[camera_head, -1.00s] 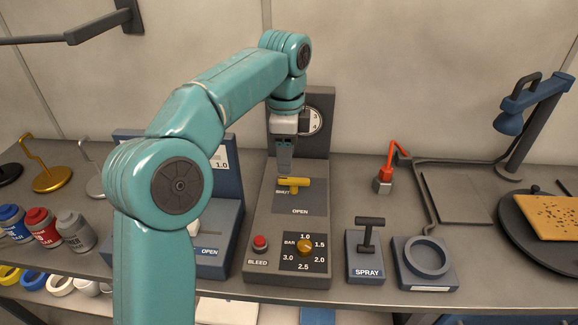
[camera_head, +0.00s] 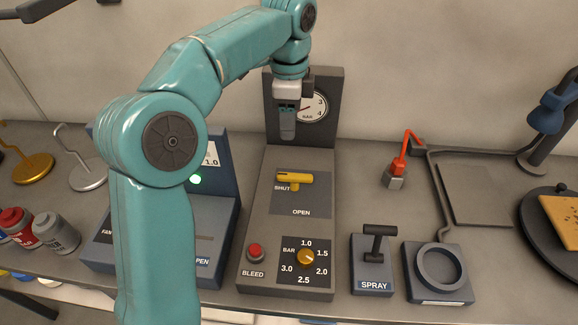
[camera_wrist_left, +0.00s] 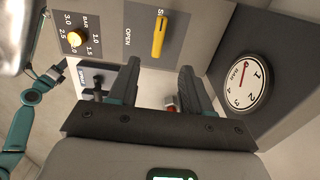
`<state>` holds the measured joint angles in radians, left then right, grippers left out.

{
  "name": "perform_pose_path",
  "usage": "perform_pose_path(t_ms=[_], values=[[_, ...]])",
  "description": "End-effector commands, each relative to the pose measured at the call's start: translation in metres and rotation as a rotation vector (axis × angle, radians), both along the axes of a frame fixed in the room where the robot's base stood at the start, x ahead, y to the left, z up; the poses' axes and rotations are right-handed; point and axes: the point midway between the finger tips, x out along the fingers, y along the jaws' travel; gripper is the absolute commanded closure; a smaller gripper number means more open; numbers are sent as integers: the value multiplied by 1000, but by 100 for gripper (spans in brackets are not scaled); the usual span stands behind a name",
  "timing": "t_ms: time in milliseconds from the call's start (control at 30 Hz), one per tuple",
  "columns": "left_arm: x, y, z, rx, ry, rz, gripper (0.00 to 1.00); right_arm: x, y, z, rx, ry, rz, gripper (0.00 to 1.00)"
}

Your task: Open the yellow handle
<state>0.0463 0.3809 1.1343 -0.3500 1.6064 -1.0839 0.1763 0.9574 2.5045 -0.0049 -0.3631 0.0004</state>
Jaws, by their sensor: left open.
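The yellow handle (camera_head: 295,180) lies crosswise beside the word SHUT on the grey valve panel (camera_head: 262,215), with OPEN printed below it. It also shows in the left wrist view (camera_wrist_left: 159,37), at the top beyond the fingers. My left gripper (camera_head: 287,130) hangs behind and above the handle, in front of the round gauge (camera_head: 313,107). In the left wrist view my left gripper (camera_wrist_left: 160,82) has its two fingers spread with nothing held between them. The gripper is apart from the handle. My right gripper is not in view.
On the panel's front are a red BLEED button (camera_head: 255,251) and an orange BAR knob (camera_head: 306,256). A blue SPRAY lever box (camera_head: 372,270) and ring stand (camera_head: 439,268) stand to the right. My left arm partly hides a blue unit with a green light (camera_head: 196,180).

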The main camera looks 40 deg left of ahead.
Motion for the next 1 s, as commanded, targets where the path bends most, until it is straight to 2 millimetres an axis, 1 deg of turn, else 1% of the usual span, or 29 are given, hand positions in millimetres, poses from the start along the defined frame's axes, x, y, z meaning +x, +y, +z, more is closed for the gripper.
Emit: perform_pose_path(t_ms=[33, 100, 400, 600, 700, 800, 1000], values=[[-2, 0, -10, 0, 4, 0, 51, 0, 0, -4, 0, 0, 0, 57], [-4, -1, -24, 0, 4, 0, 51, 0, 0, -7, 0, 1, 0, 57], [-5, -1, -95, -1, 5, 1, 51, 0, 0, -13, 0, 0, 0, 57], [-4, -1, -134, 0, 4, 1, 51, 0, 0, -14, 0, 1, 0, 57], [-3, 0, -145, 0, 4, 1, 51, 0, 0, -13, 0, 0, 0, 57], [-2, 0, -152, 0, 2, 1, 51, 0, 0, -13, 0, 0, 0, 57], [-1, 1, -155, -1, 1, 1, 51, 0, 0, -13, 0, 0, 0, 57]])
